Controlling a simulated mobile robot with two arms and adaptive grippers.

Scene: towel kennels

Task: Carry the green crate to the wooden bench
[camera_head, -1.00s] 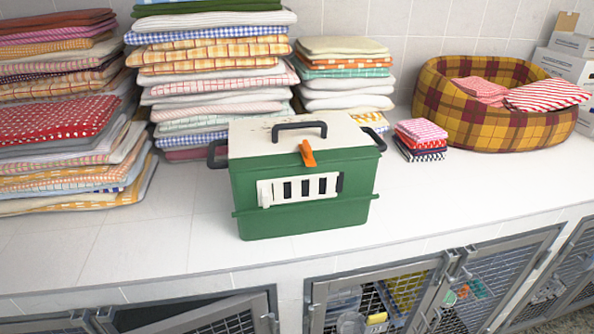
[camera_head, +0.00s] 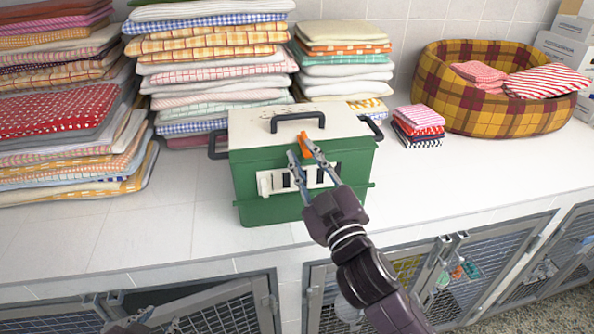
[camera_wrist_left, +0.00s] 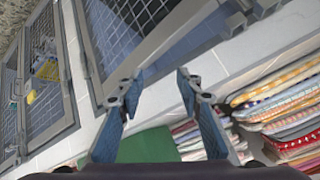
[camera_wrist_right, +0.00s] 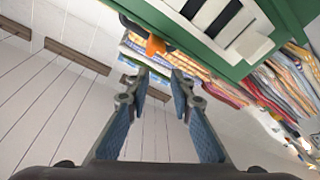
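The green crate (camera_head: 300,199) stands upright on the white counter, with a cream lid, dark top handle (camera_head: 298,118), dark side handles and an orange latch (camera_head: 306,151). My right gripper (camera_head: 302,149) is open and empty in front of the crate's front face, its fingertips near the latch. The right wrist view shows the crate's green and white front (camera_wrist_right: 223,25) above the open fingers (camera_wrist_right: 160,77). My left gripper (camera_wrist_left: 159,73) is open and empty; only a little of it shows at the head view's lower left. No wooden bench is recognisable.
Folded towel stacks (camera_head: 212,70) stand behind and left of the crate. A small towel pile (camera_head: 418,127) and a plaid basket (camera_head: 495,110) are to the right. Mesh kennel doors (camera_head: 490,262) line the counter's front below.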

